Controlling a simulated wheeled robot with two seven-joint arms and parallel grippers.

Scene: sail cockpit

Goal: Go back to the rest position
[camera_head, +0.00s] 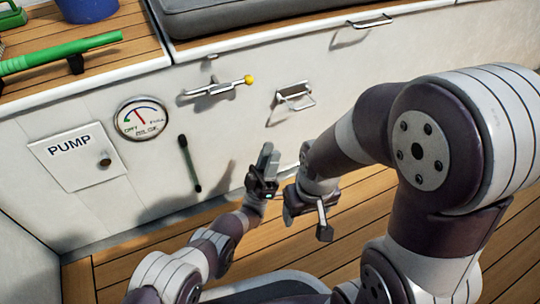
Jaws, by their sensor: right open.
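My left gripper (266,162) is in the middle of the view, pointing up in front of the white cockpit wall. Its fingers overlap from this side, so their gap cannot be judged. My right gripper (307,218) is just right of it and lower, over the wooden floor. Its fingers are apart and nothing shows between them. The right arm bends in from the right and covers much of that side.
The white wall (232,132) carries a PUMP panel (77,155), a round gauge (142,118), a dark handle (189,163), a yellow-tipped lever (217,88) and a metal latch (294,97). A green bar (60,53) and blue bucket (88,8) rest on the wooden bench. Plank floor (130,266) lies below.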

